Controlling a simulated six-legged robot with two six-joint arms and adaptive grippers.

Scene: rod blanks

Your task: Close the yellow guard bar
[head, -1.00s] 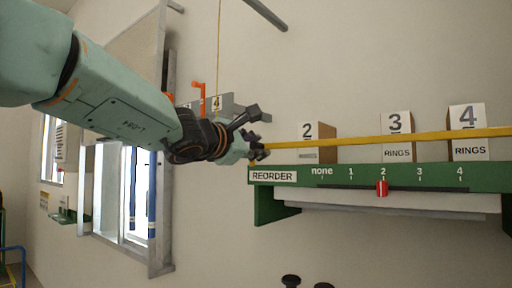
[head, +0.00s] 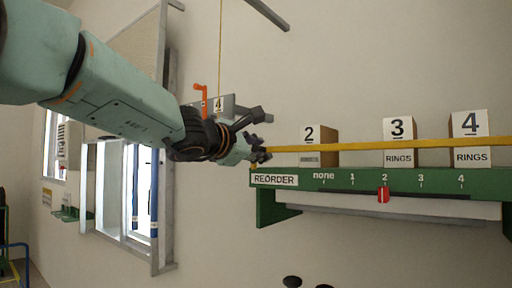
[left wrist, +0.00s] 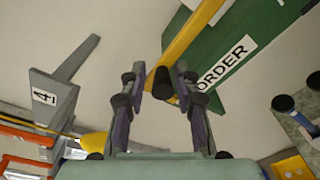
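The yellow guard bar (head: 400,145) runs across the front of the green shelf (head: 400,180), above its edge and in front of the boxes. Its left end lies at my left gripper (head: 262,148). In the left wrist view the bar (left wrist: 193,35) comes down to a dark round end or knob (left wrist: 163,82) between the two fingers of my left gripper (left wrist: 158,84). The fingers stand apart, with a gap on the left side of the knob; the right finger is close to it. I cannot tell whether it touches. My right gripper is not seen.
Boxes marked 2 (head: 318,145), 3 (head: 400,128) and 4 (head: 470,125) stand on the shelf. A red slider (head: 383,195) sits at 2 on the REORDER scale. A grey bracket (head: 232,104) and an orange handle (head: 201,97) are behind my left gripper. Dark knobs (head: 292,281) show at the bottom.

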